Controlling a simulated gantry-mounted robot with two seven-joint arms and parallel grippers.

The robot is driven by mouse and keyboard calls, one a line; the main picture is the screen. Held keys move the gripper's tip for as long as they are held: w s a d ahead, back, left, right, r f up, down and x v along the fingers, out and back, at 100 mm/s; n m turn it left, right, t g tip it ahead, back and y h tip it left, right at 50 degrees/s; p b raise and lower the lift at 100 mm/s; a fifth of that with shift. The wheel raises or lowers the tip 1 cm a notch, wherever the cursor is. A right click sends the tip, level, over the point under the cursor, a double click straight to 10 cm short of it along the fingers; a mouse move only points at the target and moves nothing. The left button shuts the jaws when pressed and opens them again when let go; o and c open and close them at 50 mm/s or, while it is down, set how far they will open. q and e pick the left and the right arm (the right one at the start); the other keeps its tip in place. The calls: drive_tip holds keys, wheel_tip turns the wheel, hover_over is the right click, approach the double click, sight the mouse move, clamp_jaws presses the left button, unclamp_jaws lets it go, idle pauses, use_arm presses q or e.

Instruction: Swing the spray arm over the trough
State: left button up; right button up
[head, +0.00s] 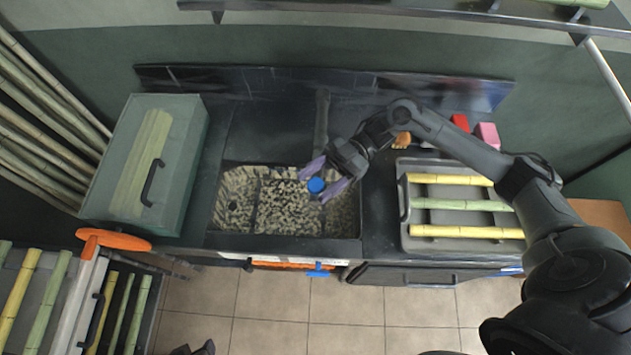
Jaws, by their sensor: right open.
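The trough (232,215) is a sunken basin with speckled, pale-stained walls in the dark counter, left of centre. The spray arm (321,118) is a dark bar that runs from the back wall toward the trough. A blue round piece (316,185) sits over the trough's right part, near the arm's front end; whether it joins the arm is hidden by my gripper. My right gripper (318,181) is open, its purple fingers on either side of the blue piece. I cannot tell whether they touch it. A small dark part at the bottom edge may be my left gripper.
A green-grey box (187,165) with a handle stands left of the trough. A grey tray (408,240) with yellow and green canes lies to the right. Red (460,122) and pink (487,134) items are behind it. An orange handle (112,239) is at lower left.

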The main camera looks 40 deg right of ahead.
drive_tip(key=d+b, duration=0.3)
drive_tip(key=d, duration=0.6)
drive_tip(key=shift+w+d, duration=0.35)
drive_tip(key=shift+w, duration=0.05)
